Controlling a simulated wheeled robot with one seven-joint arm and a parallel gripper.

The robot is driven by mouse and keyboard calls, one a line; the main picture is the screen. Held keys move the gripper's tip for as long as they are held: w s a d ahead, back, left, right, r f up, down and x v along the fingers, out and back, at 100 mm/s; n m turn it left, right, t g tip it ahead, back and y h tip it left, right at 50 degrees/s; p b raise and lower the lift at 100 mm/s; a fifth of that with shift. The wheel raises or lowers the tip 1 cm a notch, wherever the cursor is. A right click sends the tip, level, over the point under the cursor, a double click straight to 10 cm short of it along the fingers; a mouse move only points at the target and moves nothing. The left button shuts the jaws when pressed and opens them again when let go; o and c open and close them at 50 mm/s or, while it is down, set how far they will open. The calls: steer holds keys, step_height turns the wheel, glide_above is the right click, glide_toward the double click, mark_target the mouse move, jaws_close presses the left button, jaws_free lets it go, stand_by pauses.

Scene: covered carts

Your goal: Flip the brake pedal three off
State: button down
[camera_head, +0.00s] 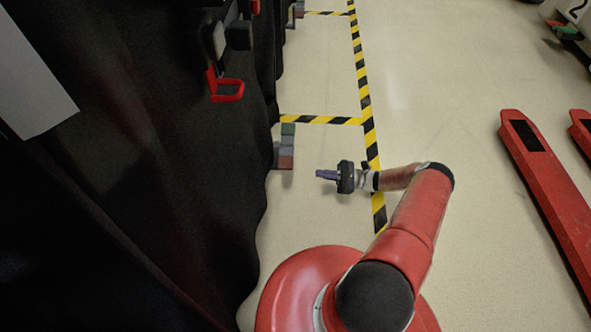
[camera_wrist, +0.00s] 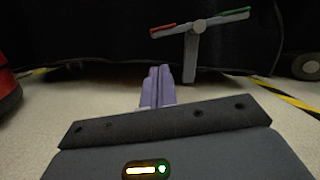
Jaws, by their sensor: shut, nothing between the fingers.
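A brake pedal (camera_head: 285,148) sticks out from under the black cover, low near the floor. In the wrist view the brake pedal (camera_wrist: 200,25) is a grey bar on a post, red at the left end and green at the right. The bar is tilted, with its green end higher than its red end. My gripper (camera_head: 320,174) is shut and empty, to the right of the pedal's red end in the head view and apart from it. In the wrist view my gripper's purple fingers (camera_wrist: 158,72) point forward, below and left of the post. No number shows on this pedal.
The black-covered cart (camera_head: 190,190) fills the left side, with a red handle (camera_head: 228,90) above. Another pedal (camera_head: 297,10) is farther along. Red forks (camera_head: 545,180) lie at the right. Floor with yellow-black tape (camera_head: 365,100) is clear between.

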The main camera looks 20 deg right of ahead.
steer(key=p+x, duration=0.1)
steer(key=x, duration=0.9)
steer(key=shift+s+a+r+m, duration=0.15)
steer(key=shift+r+m, duration=0.3)
steer(key=shift+m, duration=0.45)
steer(key=shift+s+r+m+t+h+p, duration=0.2)
steer(key=shift+r+m+t+p, duration=0.35)
steer(key=shift+m, duration=0.85)
steer(key=shift+s+r+m+t+h+p, duration=0.2)
steer(key=shift+r+m+t, duration=0.6)
steer(key=shift+m, duration=0.6)
steer(key=shift+r, duration=0.1)
